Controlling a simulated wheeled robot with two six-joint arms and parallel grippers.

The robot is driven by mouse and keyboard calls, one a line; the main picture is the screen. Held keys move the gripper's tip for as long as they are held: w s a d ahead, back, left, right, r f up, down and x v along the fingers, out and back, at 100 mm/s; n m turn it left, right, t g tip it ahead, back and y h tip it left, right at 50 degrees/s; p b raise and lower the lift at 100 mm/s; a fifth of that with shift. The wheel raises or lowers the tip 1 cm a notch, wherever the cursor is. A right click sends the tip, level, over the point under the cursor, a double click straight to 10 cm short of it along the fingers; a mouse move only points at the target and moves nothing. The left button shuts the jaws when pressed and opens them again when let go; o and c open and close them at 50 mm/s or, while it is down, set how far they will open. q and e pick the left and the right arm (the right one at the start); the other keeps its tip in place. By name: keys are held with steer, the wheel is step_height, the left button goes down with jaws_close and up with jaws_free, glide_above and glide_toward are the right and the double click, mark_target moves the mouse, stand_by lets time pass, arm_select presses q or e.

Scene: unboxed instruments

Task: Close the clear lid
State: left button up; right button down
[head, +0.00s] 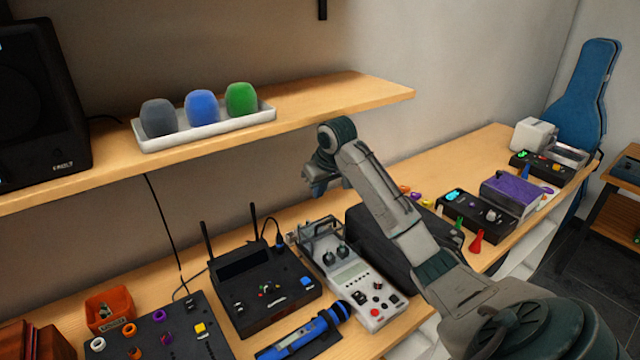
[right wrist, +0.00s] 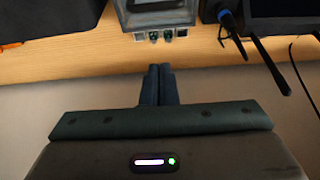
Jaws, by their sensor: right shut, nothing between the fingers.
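A grey instrument (head: 352,275) with a screen, knobs and buttons stands on the bench. A clear lid (head: 318,232) with a pale frame is at its far end and looks raised; its exact angle is hard to tell. In the right wrist view, the instrument's rear edge with sockets (right wrist: 160,36) shows at the top, and the see-through lid (right wrist: 155,12) above it is cut off by the frame. My right gripper (head: 316,187) is shut and empty, above and behind the instrument's far end, apart from it. It also shows in the right wrist view (right wrist: 160,70). My left gripper is out of view.
A black box with two antennas (head: 262,290) stands left of the instrument. A dark case (head: 385,245) is close on its right, partly behind my right arm. A shelf (head: 350,95) with a white tray (head: 210,130) overhangs the bench's rear left.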

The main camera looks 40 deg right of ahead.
mark_target(323, 229)
steer(key=p+x, duration=0.2)
steer(key=x, duration=0.4)
steer(key=shift+w, duration=0.1)
steer(key=s, duration=0.1)
steer(key=s+p, duration=0.2)
steer(key=shift+s+a+f, duration=0.15)
steer(key=shift+s+f, duration=0.1)
steer(key=shift+f, duration=0.05)
steer(key=shift+s+f, duration=0.1)
steer(key=shift+s, duration=0.2)
steer(key=shift+f, duration=0.1)
steer(key=shift+w, duration=0.15)
